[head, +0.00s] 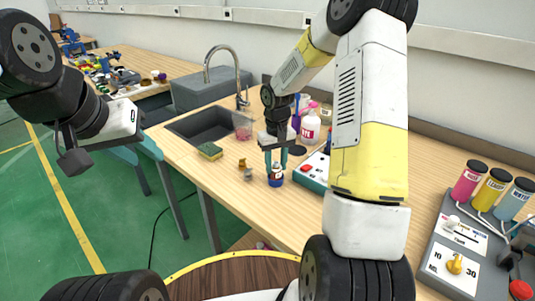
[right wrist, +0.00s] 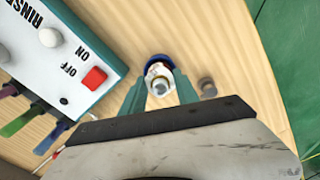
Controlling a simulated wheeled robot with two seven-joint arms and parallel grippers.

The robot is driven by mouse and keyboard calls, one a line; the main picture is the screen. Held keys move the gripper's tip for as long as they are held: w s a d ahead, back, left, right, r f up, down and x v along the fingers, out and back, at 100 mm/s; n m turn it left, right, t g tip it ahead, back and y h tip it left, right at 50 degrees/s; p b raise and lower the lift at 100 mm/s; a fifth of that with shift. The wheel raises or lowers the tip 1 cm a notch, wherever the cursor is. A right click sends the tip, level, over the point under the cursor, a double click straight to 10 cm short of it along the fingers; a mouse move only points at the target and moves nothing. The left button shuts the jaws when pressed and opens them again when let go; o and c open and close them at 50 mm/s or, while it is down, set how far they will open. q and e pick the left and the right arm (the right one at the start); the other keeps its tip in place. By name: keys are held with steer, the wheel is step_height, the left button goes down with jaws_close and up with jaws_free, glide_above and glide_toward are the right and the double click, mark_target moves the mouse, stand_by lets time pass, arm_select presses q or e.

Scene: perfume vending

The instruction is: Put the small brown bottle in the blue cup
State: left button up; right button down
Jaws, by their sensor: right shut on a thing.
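My right gripper (head: 275,158) points down over the table, its teal fingers on either side of a small bottle (right wrist: 159,78). In the right wrist view the bottle shows a pale cap and a white label, with little brown visible. The blue cup (head: 276,183) is directly below the fingers, and its blue rim (right wrist: 158,58) shows behind the bottle. The bottle's lower end appears to be in the cup, but whether it touches the bottom is hidden. My left gripper (head: 75,148) hangs off the table's left side, its opening unclear.
A small brown item (head: 242,163) and a grey one (head: 248,175) stand left of the cup. A rinse control box (right wrist: 60,60) stands close on the right in the head view.

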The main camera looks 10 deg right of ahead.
mark_target(276, 163)
steer(key=c, duration=0.9)
jaws_free()
steer(key=shift+f, duration=0.15)
steer(key=s+r+t, duration=0.1)
steer(key=s+r, duration=0.2)
steer(key=r, duration=0.6)
steer(key=s+r, duration=0.2)
steer(key=r, duration=0.8)
steer(key=s+a+r+t+y, duration=0.1)
steer(key=s+r+t, duration=0.1)
steer(key=s, duration=0.7)
steer(key=s+a+r+m+t+y, duration=0.1)
steer(key=s+r+t, duration=0.2)
steer(key=s, duration=0.7)
steer(key=shift+r+m, duration=0.3)
steer(key=shift+r, duration=0.45)
steer(key=shift+s+a, duration=0.1)
